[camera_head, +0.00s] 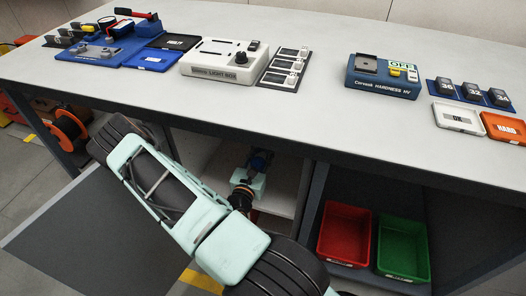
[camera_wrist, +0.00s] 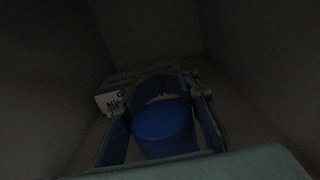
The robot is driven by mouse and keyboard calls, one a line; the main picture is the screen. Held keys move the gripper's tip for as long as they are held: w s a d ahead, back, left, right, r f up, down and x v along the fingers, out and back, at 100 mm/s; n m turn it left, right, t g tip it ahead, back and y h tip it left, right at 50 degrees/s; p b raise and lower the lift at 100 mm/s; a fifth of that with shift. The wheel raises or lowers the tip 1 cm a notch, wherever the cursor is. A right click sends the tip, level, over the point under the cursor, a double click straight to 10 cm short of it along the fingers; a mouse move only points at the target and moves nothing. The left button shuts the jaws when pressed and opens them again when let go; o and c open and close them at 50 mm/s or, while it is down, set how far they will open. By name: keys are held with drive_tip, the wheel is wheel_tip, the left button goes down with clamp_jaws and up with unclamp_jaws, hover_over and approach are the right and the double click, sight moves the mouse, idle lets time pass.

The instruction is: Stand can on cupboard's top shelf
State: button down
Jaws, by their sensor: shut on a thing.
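A blue can (camera_wrist: 163,125) stands between the two fingers of my gripper (camera_wrist: 160,100) in the wrist view, and the gripper is shut on it. In the head view my gripper (camera_head: 256,168) reaches under the bench into the open cupboard (camera_head: 290,180), with a dark blue bit of the can (camera_head: 262,157) just showing. The cupboard's inside is pale in the head view and very dark in the wrist view. I cannot tell whether the can's base touches the shelf.
A white box with dark lettering (camera_wrist: 112,102) is close behind the can. A grey panel (camera_head: 95,240), perhaps the open door, stands at left. The bench top (camera_head: 310,115) holds a light box (camera_head: 225,62) and a hardness tester (camera_head: 383,76). Red (camera_head: 344,232) and green (camera_head: 402,246) bins sit at right.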

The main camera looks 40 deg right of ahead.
drive_tip(key=shift+f, duration=0.2)
drive_tip(key=c, duration=1.5)
unclamp_jaws()
drive_tip(key=shift+r, duration=0.1)
